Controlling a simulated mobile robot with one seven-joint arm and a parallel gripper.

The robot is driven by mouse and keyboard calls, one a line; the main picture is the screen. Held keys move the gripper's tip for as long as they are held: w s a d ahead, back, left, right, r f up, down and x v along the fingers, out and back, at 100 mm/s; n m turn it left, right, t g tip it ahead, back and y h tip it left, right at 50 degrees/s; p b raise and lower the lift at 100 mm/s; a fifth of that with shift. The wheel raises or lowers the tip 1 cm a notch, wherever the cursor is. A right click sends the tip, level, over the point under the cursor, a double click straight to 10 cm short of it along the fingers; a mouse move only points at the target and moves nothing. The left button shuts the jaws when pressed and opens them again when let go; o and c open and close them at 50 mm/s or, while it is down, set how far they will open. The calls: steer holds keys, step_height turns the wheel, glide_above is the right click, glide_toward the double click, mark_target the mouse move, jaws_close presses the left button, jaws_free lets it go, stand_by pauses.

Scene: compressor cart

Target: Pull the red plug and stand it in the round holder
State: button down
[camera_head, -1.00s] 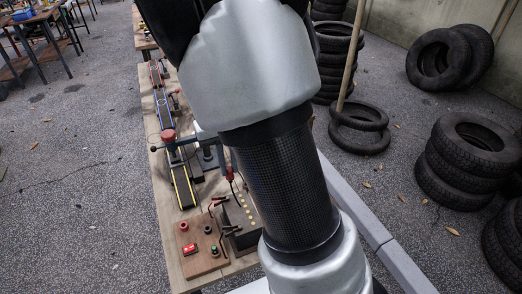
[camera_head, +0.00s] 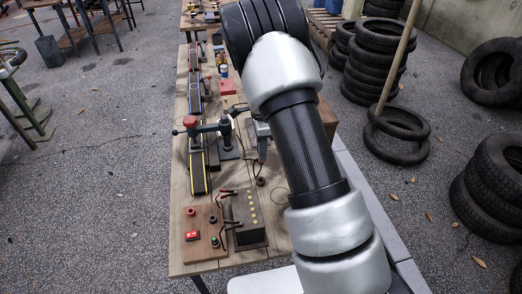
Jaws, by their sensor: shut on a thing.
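My gripper (camera_head: 262,151) is partly in view, pointing down behind my forearm, over the right part of the wooden bench. It is shut on the red plug, which is small and dark here and hard to make out at the fingertips; a dark lead seems to hang below it. A small dark round piece with a hole, seemingly the round holder (camera_head: 261,181), stands on the bench just below the gripper in the picture. The gap between plug and holder cannot be judged. A dark box with a row of brass-coloured studs (camera_head: 247,232) lies nearer the camera.
A wooden panel (camera_head: 204,247) with red and black sockets, a red switch and a green button sits at the bench's near left. Tyres (camera_head: 400,135) and a pole are right of the bench.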

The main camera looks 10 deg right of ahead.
steer(key=shift+w+f+m+b, duration=0.2)
steer(key=shift+f+m+b, duration=0.55)
steer(key=shift+f, duration=1.1)
steer(key=shift+w+f+m+b, duration=0.3)
steer(key=shift+f+b, duration=0.8)
steer(key=shift+f, duration=0.75)
steer(key=shift+w+f+m+b, duration=0.15)
steer(key=shift+f+m+b, duration=0.6)
steer(key=shift+f, duration=1.1)
steer(key=shift+f+b, duration=0.55)
steer(key=shift+b, duration=0.15)
steer(key=c, duration=1.6)
jaws_free()
steer(key=shift+o, duration=0.4)
steer(key=o, duration=0.4)
